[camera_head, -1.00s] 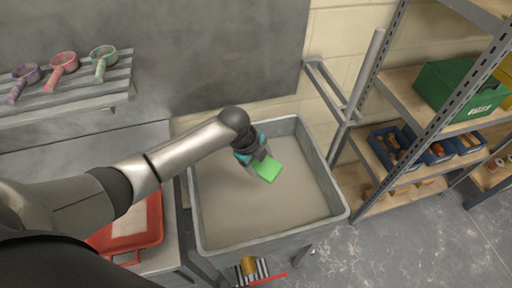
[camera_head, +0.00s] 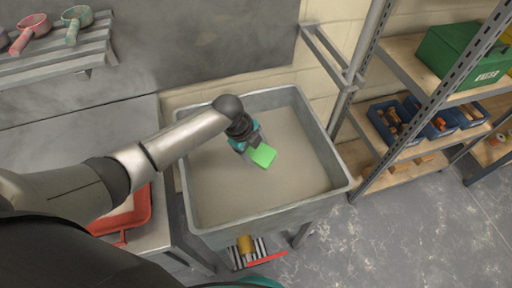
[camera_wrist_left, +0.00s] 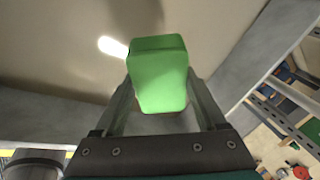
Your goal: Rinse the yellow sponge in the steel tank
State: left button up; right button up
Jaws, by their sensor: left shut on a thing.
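A bright green block (camera_head: 262,155), sponge-like in shape, is in my left gripper (camera_head: 250,149), over the basin of the grey steel tank (camera_head: 341,188). The left gripper is shut on it. In the left wrist view the block (camera_wrist_left: 158,72) sits between the two fingers, its far end sticking out past them. I see no yellow sponge. The tank holds a flat, beige-grey surface that looks like cloudy water. I cannot tell whether the block touches it. My right gripper does not show.
A red tray (camera_head: 128,215) lies on the bench left of the tank. Scoops (camera_head: 76,20) sit on a slatted wall shelf. A metal rack (camera_head: 437,120) with a green box (camera_head: 462,58) and blue bins (camera_head: 392,122) stands right. A striped item (camera_head: 262,250) is below the tank's front.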

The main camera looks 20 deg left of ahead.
aim_at(256, 157)
pick_arm(q)
notch_tip(256, 157, down, 2)
jog(key=shift+f+b, duration=0.1)
jog(key=shift+b, duration=0.5)
jog(key=shift+f+b, duration=0.65)
jog(key=shift+f, duration=0.2)
jog(key=shift+f+b, duration=3)
jog(key=shift+f, duration=0.9)
notch_tip(256, 157, up, 18)
jog(key=p, duration=1.7)
jog(key=shift+r+p, duration=0.1)
jog(key=shift+p, duration=0.2)
jog(key=shift+r, duration=0.1)
notch_tip(256, 157, up, 4)
jog(key=p, duration=0.3)
jog(key=shift+p, duration=0.4)
